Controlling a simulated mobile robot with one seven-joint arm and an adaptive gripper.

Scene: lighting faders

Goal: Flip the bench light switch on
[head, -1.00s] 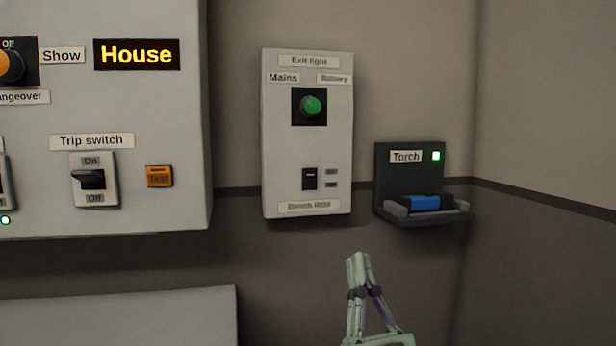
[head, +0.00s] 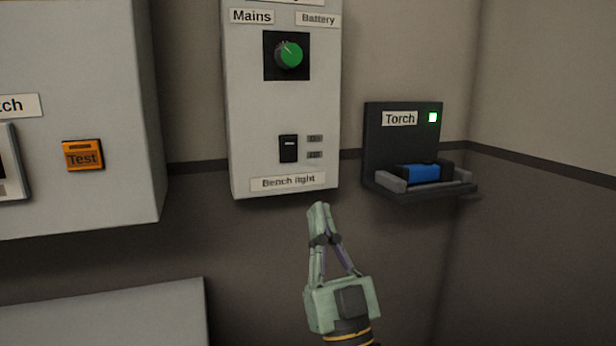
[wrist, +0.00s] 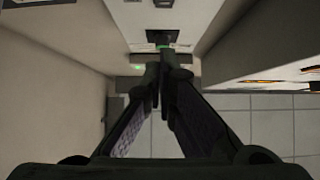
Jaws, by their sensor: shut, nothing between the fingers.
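The bench light switch (head: 288,149) is a small black rocker low on a grey wall panel (head: 240,120). Two small tags sit to its right, too small to read. The label "Bench light" (head: 287,182) is just under it. My gripper (head: 319,208) is shut and empty, below and slightly right of the switch, apart from it in the head view. In the wrist view my gripper's fingers (wrist: 158,70) meet at the tips and point toward the panel. The switch cannot be made out clearly there.
A green knob (head: 290,55) sits above the switch. A torch holder (head: 374,140) with a blue torch (head: 422,173) and a lit green lamp juts out at right. A larger grey box (head: 110,200) with an orange Test button (head: 82,155) stands at left.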

